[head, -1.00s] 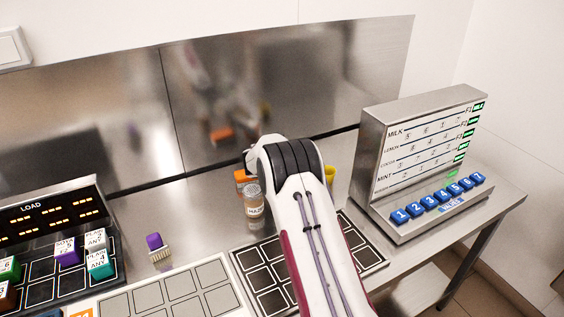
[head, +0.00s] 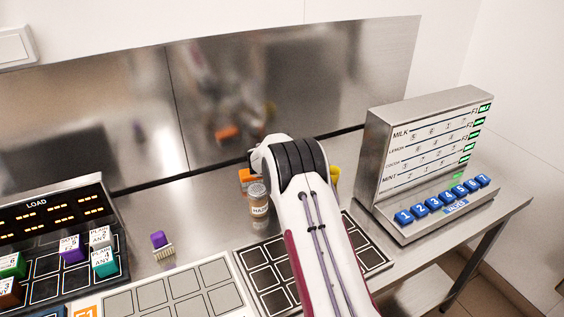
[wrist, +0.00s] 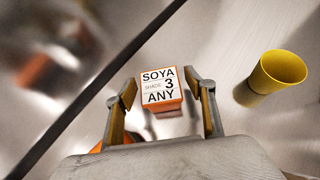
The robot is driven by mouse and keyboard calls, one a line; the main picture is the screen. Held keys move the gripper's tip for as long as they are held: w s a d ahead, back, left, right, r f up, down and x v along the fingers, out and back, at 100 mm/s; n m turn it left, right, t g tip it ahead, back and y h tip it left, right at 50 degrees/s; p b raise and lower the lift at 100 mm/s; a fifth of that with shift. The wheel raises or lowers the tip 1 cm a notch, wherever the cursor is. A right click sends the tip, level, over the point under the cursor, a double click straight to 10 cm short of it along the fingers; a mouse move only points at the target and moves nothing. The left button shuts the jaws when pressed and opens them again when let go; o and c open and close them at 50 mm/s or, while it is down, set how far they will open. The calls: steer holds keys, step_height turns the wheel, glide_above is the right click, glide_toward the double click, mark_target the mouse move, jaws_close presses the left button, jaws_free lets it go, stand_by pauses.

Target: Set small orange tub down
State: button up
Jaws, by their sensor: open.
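A small orange tub (wrist: 161,89) with a white top reading "SOYA SHADE 3 ANY" shows in the middle of the wrist view. It looks upright over the steel counter, with a dark shadow just below it. My gripper (wrist: 163,86) is open, one finger on each side of the tub; small gaps show between the fingers and its sides. In the head view my arm hides the fingertips. An orange block (head: 247,176) shows left of my arm, behind a jar; I cannot tell if it is the same tub.
A yellow cup (wrist: 276,72) stands right of the tub; its edge shows in the head view (head: 335,175). A lidded jar (head: 259,200) stands left of my arm. A keypad panel (head: 425,160) is at right. A steel backsplash (head: 215,100) rises behind.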

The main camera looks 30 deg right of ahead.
steer(key=v, duration=1.2)
stand_by(0.3)
stand_by(0.7)
step_height(320, 180, up, 12)
steer(key=s+m, duration=0.3)
steer(key=m, duration=0.3)
steer(key=s+a+r+m+g, duration=0.1)
steer(key=s+r+m, duration=0.25)
steer(key=s, duration=0.35)
steer(key=s+a+r+m, duration=0.2)
steer(key=s+r+m, duration=0.15)
steer(key=s, duration=0.35)
steer(key=s+a+f+m+y, duration=0.1)
steer(key=s+a+m, duration=0.3)
steer(key=s, duration=0.6)
steer(key=s+a+f+m+y, duration=0.1)
steer(key=s+a+m+y, duration=0.3)
steer(key=s+a, duration=0.3)
steer(key=s+a+f+m+g+y, duration=0.1)
steer(key=s+a+m, duration=0.4)
steer(key=s, duration=1)
steer(key=shift+a+f+m+y, duration=0.3)
steer(key=shift+m+y, duration=0.2)
steer(key=shift+y, duration=0.4)
